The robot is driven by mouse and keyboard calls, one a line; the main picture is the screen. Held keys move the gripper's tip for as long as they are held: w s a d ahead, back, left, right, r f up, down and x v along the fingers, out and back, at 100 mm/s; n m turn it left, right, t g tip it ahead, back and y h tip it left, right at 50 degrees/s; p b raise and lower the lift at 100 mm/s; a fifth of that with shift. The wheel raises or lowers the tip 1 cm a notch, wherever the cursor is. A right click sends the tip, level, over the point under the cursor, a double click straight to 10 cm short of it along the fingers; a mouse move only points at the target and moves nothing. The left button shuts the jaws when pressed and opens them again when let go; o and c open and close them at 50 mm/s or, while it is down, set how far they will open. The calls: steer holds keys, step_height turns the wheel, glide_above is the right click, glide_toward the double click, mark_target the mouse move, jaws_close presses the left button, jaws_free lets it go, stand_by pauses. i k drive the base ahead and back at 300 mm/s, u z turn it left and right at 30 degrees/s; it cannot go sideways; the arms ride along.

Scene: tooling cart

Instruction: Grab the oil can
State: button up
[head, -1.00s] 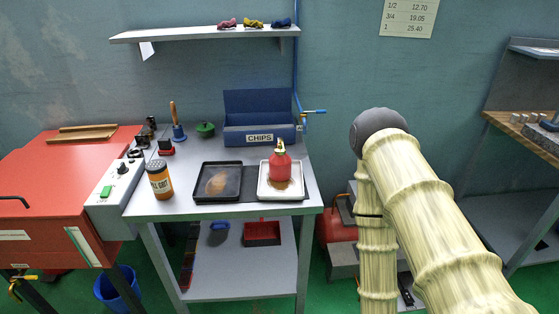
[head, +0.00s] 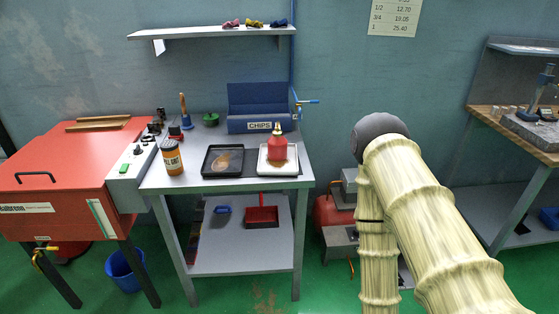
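The oil can (head: 277,148) is a small red can with a brass-coloured top. It stands upright on a white tray (head: 291,166) at the right front of the grey cart's top (head: 190,183). My arm, in a pale ribbed cover, fills the right of the head view, clear of the cart. My gripper is not visible in this view, so its opening is not shown.
A black tray (head: 207,172) and an orange tub (head: 172,158) stand left of the can. A blue CHIPS bin (head: 258,103) is behind it. A red cabinet (head: 60,180) adjoins the cart's left. Green floor (head: 330,290) is open in front.

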mark_target(277, 144)
steer(key=k, duration=0.7)
steer(key=u, duration=0.9)
steer(key=i, duration=0.65)
steer(key=u, duration=0.65)
steer(key=i, duration=0.75)
steer(key=z, duration=0.8)
steer(key=i, duration=0.8)
steer(key=z, duration=0.9)
